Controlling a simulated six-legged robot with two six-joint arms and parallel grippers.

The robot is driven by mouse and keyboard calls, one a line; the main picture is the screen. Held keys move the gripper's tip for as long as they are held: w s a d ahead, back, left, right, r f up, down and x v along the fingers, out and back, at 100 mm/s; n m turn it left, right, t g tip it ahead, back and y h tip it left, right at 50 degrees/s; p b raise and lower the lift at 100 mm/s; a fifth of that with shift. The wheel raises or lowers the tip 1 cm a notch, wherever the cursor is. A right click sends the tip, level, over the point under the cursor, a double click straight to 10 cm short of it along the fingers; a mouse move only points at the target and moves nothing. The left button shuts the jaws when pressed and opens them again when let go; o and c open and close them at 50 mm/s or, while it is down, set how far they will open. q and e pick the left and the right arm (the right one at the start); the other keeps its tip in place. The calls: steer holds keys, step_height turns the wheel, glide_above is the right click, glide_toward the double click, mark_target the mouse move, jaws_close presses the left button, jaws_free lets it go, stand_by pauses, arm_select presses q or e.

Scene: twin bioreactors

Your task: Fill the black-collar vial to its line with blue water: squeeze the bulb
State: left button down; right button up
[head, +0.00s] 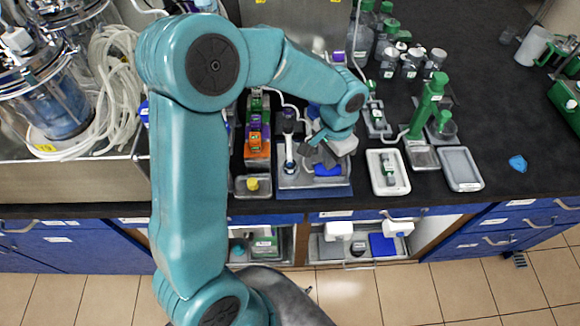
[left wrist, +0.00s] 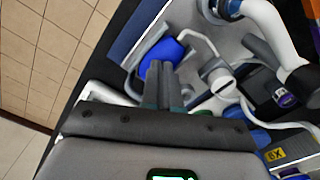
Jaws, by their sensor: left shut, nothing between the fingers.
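A blue bulb (head: 328,170) lies on a grey tray with a blue front edge (head: 315,191), beneath my left gripper. It also shows in the left wrist view (left wrist: 158,54), just beyond the fingertips, with a pale tube leading from it. My left gripper (left wrist: 162,65) is shut and empty, its two dark fingers side by side. Its tips overlap the bulb's edge in that view; I cannot tell whether they touch it. In the head view the gripper (head: 318,156) is over the tray. I cannot make out the black-collar vial or its fill line. My right gripper is not in view.
A white upright post (left wrist: 270,30) and a dark block with a purple label (left wrist: 285,97) stand close to the fingers. A white tray (head: 402,181) and a green stand (head: 424,110) are to the right. The black bench (head: 500,130) has free room farther right.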

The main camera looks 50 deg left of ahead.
arm_select(q)
steer(key=shift+f, duration=0.3)
steer(key=shift+r, duration=0.1)
stand_by(0.3)
steer(key=shift+r+p, duration=0.9)
steer(key=shift+r, duration=0.5)
step_height(320, 180, up, 5)
steer(key=p, duration=0.3)
steer(key=shift+p, duration=0.4)
